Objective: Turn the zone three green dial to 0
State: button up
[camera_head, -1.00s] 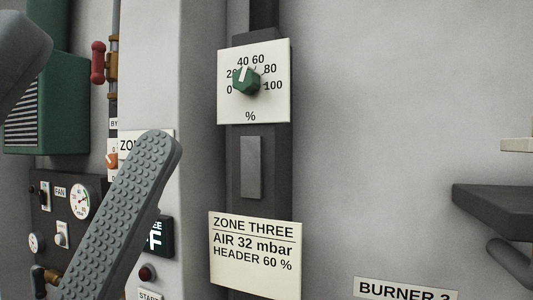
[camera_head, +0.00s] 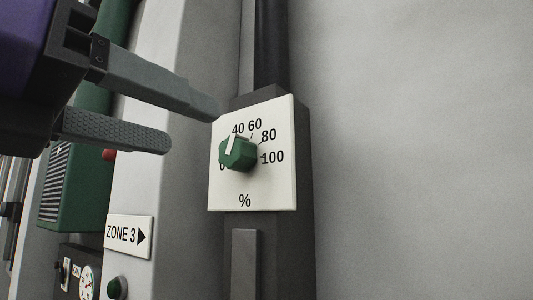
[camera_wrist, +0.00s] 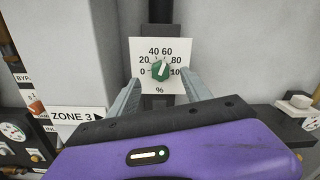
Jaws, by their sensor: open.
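The green dial (camera_head: 238,153) sits on a white scale plate (camera_head: 250,196) marked in percent, fixed to a dark upright post. Its white pointer line points up, near the 40 mark in the head view. In the wrist view the green dial (camera_wrist: 160,70) shows ahead, between and beyond the two fingers. My gripper (camera_head: 192,122) is open, at the left of the plate in the head view, with its fingers apart and the dial not between them. In the wrist view my gripper (camera_wrist: 160,92) has a finger on each side below the dial.
A ZONE 3 arrow sign (camera_head: 129,236) is on the pale column at left. A green louvred box (camera_head: 75,190) and a gauge panel (camera_head: 77,270) stand further left. A grey strip (camera_head: 244,265) is below the plate.

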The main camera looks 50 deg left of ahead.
aim_at(228, 149)
jog(key=p+x, duration=0.1)
jog(key=x, duration=0.1)
jog(key=p+x, duration=0.1)
jog(key=x, duration=0.2)
jog(key=f+x, duration=0.1)
jog(key=x, duration=0.1)
jog(key=shift+w+p, duration=0.3)
jog(key=shift+p, duration=0.1)
grip_shut()
